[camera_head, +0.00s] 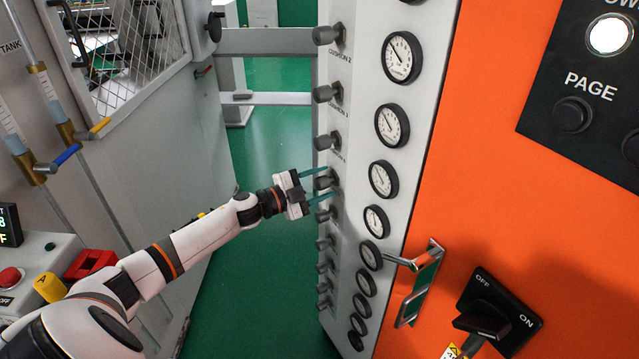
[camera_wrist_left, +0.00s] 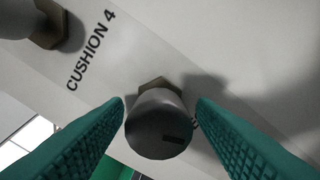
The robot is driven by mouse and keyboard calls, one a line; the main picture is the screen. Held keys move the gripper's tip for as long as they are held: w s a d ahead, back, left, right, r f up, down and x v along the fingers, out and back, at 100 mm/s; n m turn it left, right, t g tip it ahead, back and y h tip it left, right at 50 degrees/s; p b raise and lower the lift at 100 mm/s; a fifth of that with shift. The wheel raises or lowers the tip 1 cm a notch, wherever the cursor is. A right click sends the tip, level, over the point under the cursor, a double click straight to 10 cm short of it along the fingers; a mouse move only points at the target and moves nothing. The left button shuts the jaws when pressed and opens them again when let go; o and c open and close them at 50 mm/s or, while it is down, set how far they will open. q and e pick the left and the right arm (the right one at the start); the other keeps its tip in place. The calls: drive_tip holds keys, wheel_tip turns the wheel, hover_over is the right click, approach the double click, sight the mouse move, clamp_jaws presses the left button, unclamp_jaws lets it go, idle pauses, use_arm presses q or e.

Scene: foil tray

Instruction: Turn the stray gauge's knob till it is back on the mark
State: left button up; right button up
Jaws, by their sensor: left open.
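My left gripper (camera_head: 330,182) is open, its green fingers on either side of a dark grey knob (camera_head: 323,183) in the column on the white panel. In the left wrist view this knob (camera_wrist_left: 160,127) stands between the two finger pads, with narrow gaps on both sides. Its end bears a dark mark. The label "CUSHION 4" (camera_wrist_left: 91,50) is printed between it and another knob (camera_wrist_left: 35,20). A round white gauge (camera_head: 383,179) sits level with the knob on the panel's right side. Its needle is too small to read exactly. My right gripper is out of view.
Several more knobs (camera_head: 327,141) and gauges (camera_head: 392,126) run above and below. A metal handle (camera_head: 428,272) sticks out from the orange cabinet (camera_head: 480,150) on the right. A grey cabinet with a mesh window (camera_head: 140,45) stands left. Green floor (camera_head: 265,150) lies between.

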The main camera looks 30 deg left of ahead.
use_arm(q)
drive_tip(key=shift+r+n+p, duration=0.1)
drive_tip(key=shift+n+p, duration=0.25)
drive_tip(key=shift+n, duration=0.35)
drive_tip(key=n, duration=0.2)
drive_tip(key=shift+n+p, duration=0.4)
drive_tip(key=n, duration=0.3)
drive_tip(key=shift+d, duration=0.1)
drive_tip(key=n, duration=0.4)
drive_tip(key=p+v, duration=0.6)
drive_tip(key=v, duration=0.5)
drive_tip(key=s+a+f+n+g+y+b, duration=0.1)
drive_tip(key=s+f, duration=0.4)
drive_tip(key=f, duration=0.9)
drive_tip(key=s+f+n+g+y+b, duration=0.2)
drive_tip(key=s+f+y, duration=0.3)
drive_tip(key=f, duration=0.9)
drive_tip(key=shift+a+f+n+g+y+b, duration=0.3)
drive_tip(key=shift+a+n+g+y, duration=0.15)
drive_tip(key=shift+n+y, duration=0.35)
